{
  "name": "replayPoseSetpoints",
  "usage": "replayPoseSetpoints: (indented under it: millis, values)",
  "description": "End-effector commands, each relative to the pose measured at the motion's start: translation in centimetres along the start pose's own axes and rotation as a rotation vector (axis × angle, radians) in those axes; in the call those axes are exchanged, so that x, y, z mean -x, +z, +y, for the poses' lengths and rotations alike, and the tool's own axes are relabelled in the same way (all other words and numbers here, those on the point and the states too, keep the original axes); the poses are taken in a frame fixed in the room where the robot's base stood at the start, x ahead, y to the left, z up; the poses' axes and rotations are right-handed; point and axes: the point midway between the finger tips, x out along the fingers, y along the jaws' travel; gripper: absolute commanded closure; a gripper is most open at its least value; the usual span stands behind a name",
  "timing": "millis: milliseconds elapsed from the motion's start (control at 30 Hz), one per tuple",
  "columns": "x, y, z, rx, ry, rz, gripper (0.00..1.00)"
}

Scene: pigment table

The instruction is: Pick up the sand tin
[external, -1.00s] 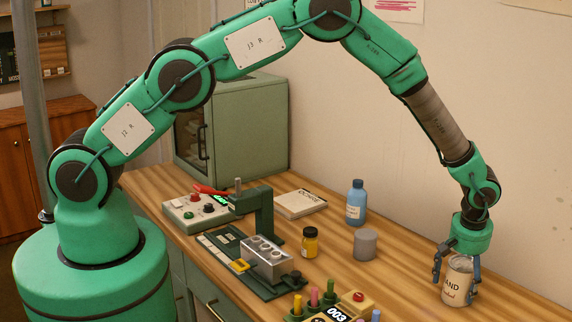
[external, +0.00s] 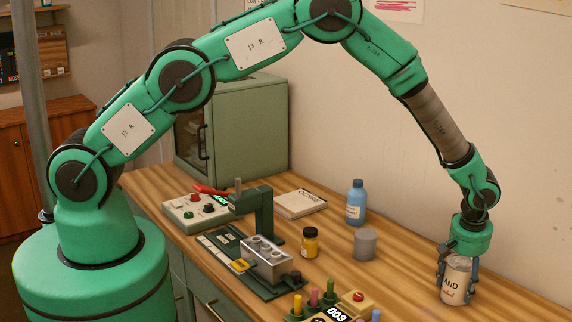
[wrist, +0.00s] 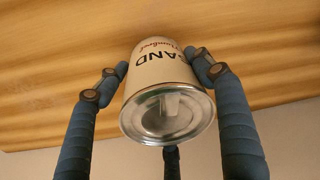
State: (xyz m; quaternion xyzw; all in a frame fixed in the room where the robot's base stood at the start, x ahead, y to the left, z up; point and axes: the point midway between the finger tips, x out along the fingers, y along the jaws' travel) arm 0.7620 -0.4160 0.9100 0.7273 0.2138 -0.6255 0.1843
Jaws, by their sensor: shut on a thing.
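The sand tin (external: 456,281) is a cream cylinder with dark lettering, at the right end of the wooden table. In the wrist view the tin (wrist: 163,75) shows its "SAND" label upside down and a metallic lid facing the camera. My gripper (external: 458,276) is shut on the tin, with blue-grey fingers against its sides. In the wrist view my gripper (wrist: 158,72) has one finger left and one right of the tin, and a third dark finger partly hidden behind the lid. The tin looks upright. I cannot tell whether its base touches the table.
A grey cylinder (external: 365,244), a yellow jar (external: 310,242) and a blue bottle (external: 356,203) stand left of the tin. A box with a red button (external: 357,301) and coloured sticks are at the front. The wall is behind. Table around the tin is clear.

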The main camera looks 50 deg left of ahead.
Motion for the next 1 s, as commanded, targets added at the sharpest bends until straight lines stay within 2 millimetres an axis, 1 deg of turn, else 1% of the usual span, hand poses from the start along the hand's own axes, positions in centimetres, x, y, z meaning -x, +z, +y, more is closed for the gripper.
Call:
replayPoseSetpoints:
  millis: [267, 433, 633, 767, 800, 1000]
  values:
    - [0.1, 0.0, 0.0, 0.000, 0.000, 0.000, 0.79]
    - [0.6, -0.1, 0.0, 0.000, 0.001, 0.000, 0.79]
    - [2.1, -0.4, 0.1, 0.001, 0.002, 0.001, 0.79]
    - [3.9, -0.7, 0.1, 0.001, 0.003, 0.001, 0.79]
    - [3.7, -0.2, -0.6, 0.001, -0.001, 0.000, 0.79]
    - [4.2, 1.0, -3.0, -0.001, 0.000, 0.001, 0.79]
